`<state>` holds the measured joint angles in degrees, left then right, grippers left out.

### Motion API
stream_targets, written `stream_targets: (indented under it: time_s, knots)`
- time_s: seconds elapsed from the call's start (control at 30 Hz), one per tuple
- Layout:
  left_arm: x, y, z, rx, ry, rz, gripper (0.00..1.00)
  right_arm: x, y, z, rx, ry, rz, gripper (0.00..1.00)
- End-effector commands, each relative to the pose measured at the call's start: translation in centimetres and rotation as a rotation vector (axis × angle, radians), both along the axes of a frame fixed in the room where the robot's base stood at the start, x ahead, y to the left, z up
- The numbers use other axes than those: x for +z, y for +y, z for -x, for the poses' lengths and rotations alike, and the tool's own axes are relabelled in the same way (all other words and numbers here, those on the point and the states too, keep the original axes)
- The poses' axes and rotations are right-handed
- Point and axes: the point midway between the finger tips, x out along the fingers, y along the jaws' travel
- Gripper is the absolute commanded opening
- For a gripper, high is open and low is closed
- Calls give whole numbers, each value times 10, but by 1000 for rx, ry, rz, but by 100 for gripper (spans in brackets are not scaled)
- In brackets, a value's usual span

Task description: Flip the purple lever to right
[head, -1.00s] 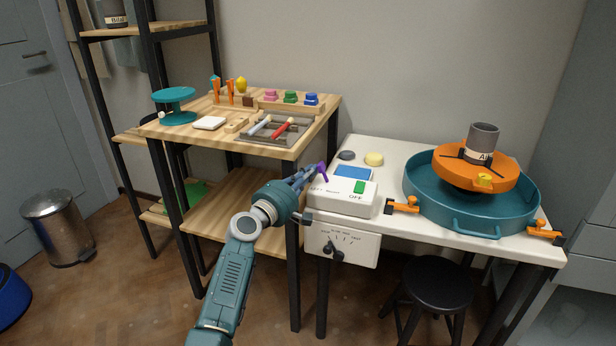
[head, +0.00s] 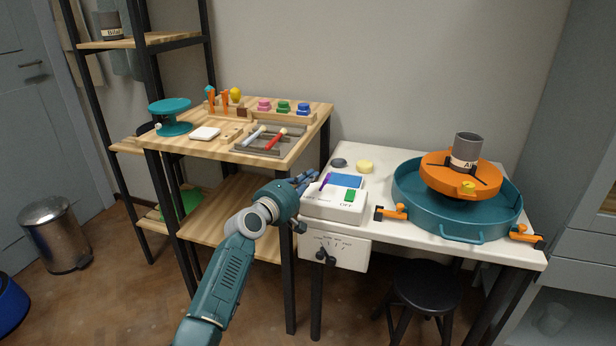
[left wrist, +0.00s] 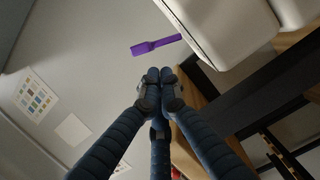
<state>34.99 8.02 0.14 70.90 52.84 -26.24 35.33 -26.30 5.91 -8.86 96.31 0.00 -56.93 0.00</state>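The purple lever (head: 326,182) stands on the left part of the white control box (head: 335,208), its top leaning to the right. The box has a blue panel and a green switch by the word OFF. My left gripper (head: 312,177) is just left of the lever. In the left wrist view the lever (left wrist: 155,46) lies just beyond the fingertips, with a small gap in the picture. The left fingers (left wrist: 160,76) are pressed together with nothing between them. My right gripper is not in view.
A teal basin (head: 450,220) with an orange wheel head (head: 458,175) stands right of the box. A grey disc (head: 338,163) and a yellow disc (head: 365,166) lie behind it. The wooden bench (head: 305,140) with tools is at the left. A black stool (head: 420,285) stands below.

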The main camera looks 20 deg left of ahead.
Motion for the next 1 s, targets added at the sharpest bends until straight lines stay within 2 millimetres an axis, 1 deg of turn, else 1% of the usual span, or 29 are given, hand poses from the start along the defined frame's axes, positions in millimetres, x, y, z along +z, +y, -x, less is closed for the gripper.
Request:
stream_targets:
  time_s: [0.13, 0.27, 0.5, 0.6, 0.7, 0.83, 1.0]
  knots:
    - [-1, 1, 6, -1, 0, 1, 0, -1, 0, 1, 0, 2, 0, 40]
    - [0, 6, 23, 0, 0, 0, 0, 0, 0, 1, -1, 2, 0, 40]
    - [2, 19, 71, 0, 0, -2, 0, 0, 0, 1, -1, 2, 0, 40]
    - [4, 24, 89, 0, 0, -3, 0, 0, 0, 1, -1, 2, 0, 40]
    - [5, 28, 103, 1, -1, -3, 0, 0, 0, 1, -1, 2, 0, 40]
    - [6, 31, 113, 0, -1, -3, 0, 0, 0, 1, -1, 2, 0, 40]
    - [6, 31, 116, 0, -1, -2, 0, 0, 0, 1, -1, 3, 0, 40]
